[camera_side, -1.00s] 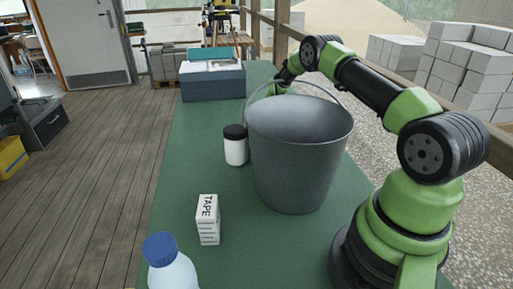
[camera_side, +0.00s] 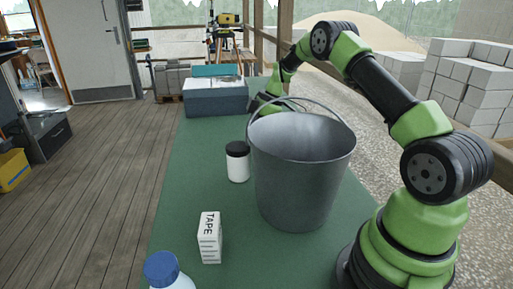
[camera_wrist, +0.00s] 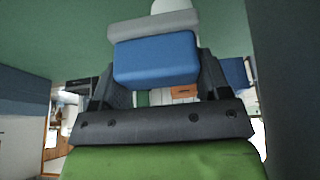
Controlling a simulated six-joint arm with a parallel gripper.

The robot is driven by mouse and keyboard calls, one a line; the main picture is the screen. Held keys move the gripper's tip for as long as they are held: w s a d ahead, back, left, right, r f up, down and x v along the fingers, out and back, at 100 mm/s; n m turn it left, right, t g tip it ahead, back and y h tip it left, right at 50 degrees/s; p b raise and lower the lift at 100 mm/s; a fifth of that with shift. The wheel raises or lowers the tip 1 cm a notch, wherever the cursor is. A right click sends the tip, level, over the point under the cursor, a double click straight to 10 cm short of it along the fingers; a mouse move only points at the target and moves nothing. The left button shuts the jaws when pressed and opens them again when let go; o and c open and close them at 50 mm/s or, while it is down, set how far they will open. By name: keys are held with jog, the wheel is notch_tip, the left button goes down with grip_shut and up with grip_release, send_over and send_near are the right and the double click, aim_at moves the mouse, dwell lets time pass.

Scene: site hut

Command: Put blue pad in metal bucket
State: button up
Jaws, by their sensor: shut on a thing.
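The metal bucket (camera_side: 300,185) stands upright on the green table in the side view, its handle arching over the rim. My gripper (camera_side: 262,101) is beyond the bucket, near its far left rim, partly hidden by it. In the wrist view my gripper (camera_wrist: 158,82) is shut on the blue pad (camera_wrist: 155,60), which sits between the two fingers with a grey layer (camera_wrist: 152,25) along one side. The pad cannot be made out in the side view. A dark grey surface (camera_wrist: 287,80) at the right of the wrist view may be the bucket wall.
A white jar with a black lid (camera_side: 237,163) stands just left of the bucket. A tape box (camera_side: 209,238) and a blue-capped bottle (camera_side: 164,270) are nearer the front. A blue-grey box (camera_side: 216,97) is at the table's far end. The left middle of the table is clear.

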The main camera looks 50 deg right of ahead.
notch_tip(320, 180, up, 9)
jog(key=shift+s+r+m+t+h, duration=0.15)
jog(key=shift+r+m+t+h, duration=0.15)
jog(key=shift+r+m, duration=0.45)
jog(key=s+a+r+m+h, duration=0.1)
jog(key=s+a+m, duration=0.2)
jog(key=s+a, duration=0.2)
jog(key=s+a+r+m+h, duration=0.1)
jog(key=s+a+m, duration=0.3)
jog(key=a, duration=0.8)
jog(key=shift+s+a+r+t+h, duration=0.35)
jog(key=shift+s+r, duration=0.2)
jog(key=shift+s, duration=0.35)
jog(key=shift+w+d+m, duration=0.1)
jog(key=shift+m, duration=0.15)
